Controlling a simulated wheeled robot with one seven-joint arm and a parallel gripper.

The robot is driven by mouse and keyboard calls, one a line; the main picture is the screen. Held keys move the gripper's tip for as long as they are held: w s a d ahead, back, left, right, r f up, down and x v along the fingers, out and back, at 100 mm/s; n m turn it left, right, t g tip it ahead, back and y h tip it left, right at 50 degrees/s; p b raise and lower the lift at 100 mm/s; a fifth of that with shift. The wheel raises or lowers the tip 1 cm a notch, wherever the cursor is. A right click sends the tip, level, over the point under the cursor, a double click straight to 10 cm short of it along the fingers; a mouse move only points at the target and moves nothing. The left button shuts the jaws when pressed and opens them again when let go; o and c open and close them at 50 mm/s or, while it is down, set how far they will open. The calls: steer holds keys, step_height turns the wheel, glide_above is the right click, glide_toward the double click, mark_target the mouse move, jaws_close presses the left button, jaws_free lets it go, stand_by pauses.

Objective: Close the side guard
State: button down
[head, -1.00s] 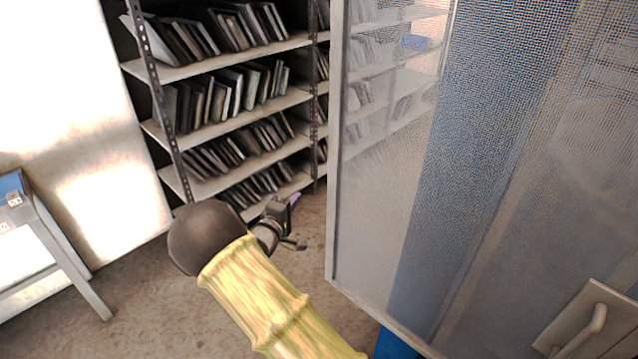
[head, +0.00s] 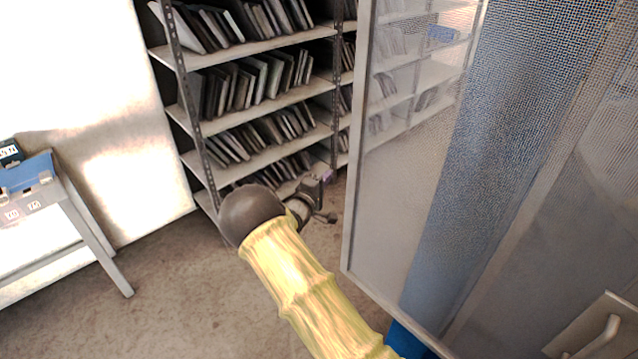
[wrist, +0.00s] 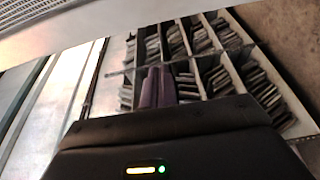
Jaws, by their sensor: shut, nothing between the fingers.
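The side guard (head: 405,190) is a mesh panel in a pale frame, filling the right side of the head view. It stands upright with its free-looking left edge towards the shelves. A pale handle (head: 592,335) shows at the lower right. My gripper (head: 325,178) is small in the head view, left of the guard's edge, with a visible gap in the picture. In the wrist view its purple fingers (wrist: 158,88) are together with nothing between them. A pale bar and mesh cross the top left of the wrist view; I cannot tell if they belong to the guard.
A rack (head: 255,110) with several shelves of upright plates stands behind my gripper. A table (head: 85,225) with a blue box (head: 30,175) stands at the left. A bright pale panel (head: 90,90) is behind it. Brown floor (head: 200,300) is clear between the table and my arm.

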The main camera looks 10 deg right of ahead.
steer(key=shift+s+d+p, duration=0.3)
steer(key=shift+d+p, duration=0.4)
steer(key=shift+d, duration=0.3)
steer(key=shift+s+d+p, duration=0.25)
steer(key=shift+d+p, duration=0.45)
steer(key=shift+d, duration=0.3)
